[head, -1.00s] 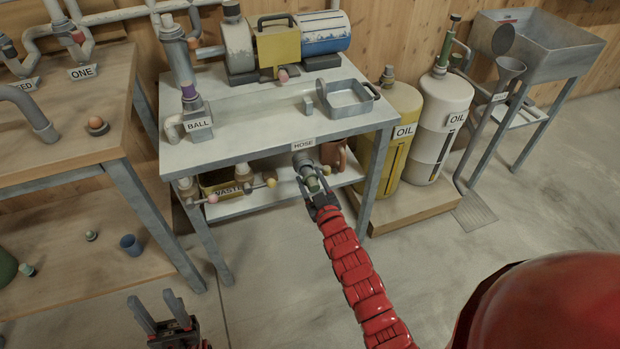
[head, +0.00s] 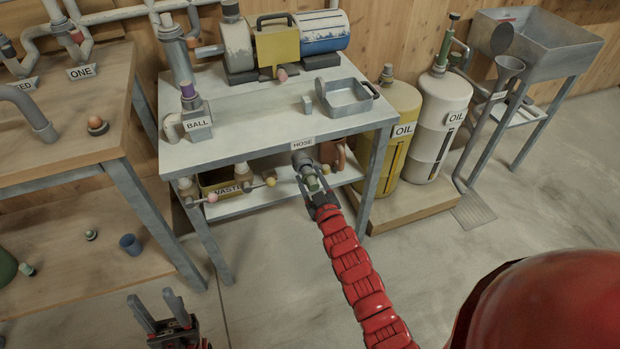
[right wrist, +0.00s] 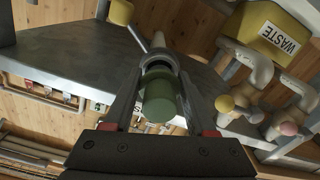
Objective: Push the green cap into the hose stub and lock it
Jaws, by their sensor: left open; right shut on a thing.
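The green cap (head: 313,184) is between the fingers of my right gripper (head: 316,186), at the mouth of the grey hose stub (head: 303,160) under the HOSE label. In the right wrist view the green cap (right wrist: 160,98) is between the two fingers of the right gripper (right wrist: 155,95), in line with the round grey opening of the stub (right wrist: 160,62). How deep the cap sits in the stub cannot be told. My left gripper (head: 156,312) is open and empty, low at the bottom left over the floor.
The grey table (head: 262,120) carries a metal tray (head: 350,98) above the stub. Capped pipe stubs (head: 212,197) and a yellow WASTE box (head: 222,186) sit left of it on the lower shelf. Oil tanks (head: 400,130) stand at right. The floor in front is clear.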

